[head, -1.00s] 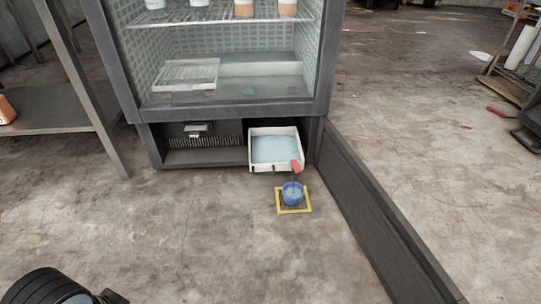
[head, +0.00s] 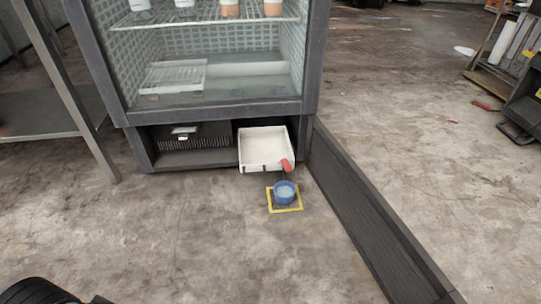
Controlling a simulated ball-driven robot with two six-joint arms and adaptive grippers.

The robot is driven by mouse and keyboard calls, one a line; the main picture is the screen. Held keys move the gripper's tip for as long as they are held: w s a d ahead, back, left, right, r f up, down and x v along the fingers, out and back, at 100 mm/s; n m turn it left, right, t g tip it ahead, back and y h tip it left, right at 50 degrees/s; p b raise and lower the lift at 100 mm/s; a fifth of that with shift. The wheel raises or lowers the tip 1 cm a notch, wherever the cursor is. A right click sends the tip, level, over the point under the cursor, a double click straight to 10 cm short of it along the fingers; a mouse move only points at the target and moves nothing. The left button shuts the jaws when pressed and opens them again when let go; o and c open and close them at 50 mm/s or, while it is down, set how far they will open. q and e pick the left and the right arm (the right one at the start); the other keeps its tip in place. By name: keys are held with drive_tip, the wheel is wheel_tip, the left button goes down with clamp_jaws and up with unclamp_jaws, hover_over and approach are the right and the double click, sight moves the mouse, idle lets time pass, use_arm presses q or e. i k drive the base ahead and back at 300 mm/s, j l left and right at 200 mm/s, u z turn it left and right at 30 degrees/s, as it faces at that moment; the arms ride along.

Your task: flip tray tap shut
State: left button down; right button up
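The white drip tray (head: 251,166) juts out of the open bay under the glass-fronted cabinet. It looks empty, with a bare white floor. The tap with its red handle (head: 286,165) is at the tray's front right corner; whether it is open or shut is too small to tell. A blue cup (head: 285,192) with pale liquid in it stands on the floor below the tap, inside a yellow square outline (head: 284,211). A dark part of my arm shows at the bottom left edge, away from the tray. I see no fingers of either gripper.
The cabinet (head: 215,112) stands behind the tray. A long dark panel (head: 365,215) lies or leans out from its right front corner, close to the cup. A metal table (head: 40,115) is at left, a rack (head: 505,50) at far right. The floor in front is clear.

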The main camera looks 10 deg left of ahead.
sight(286, 167)
drive_tip(key=i+j+z, duration=0.45)
drive_tip(key=i+j, duration=0.5)
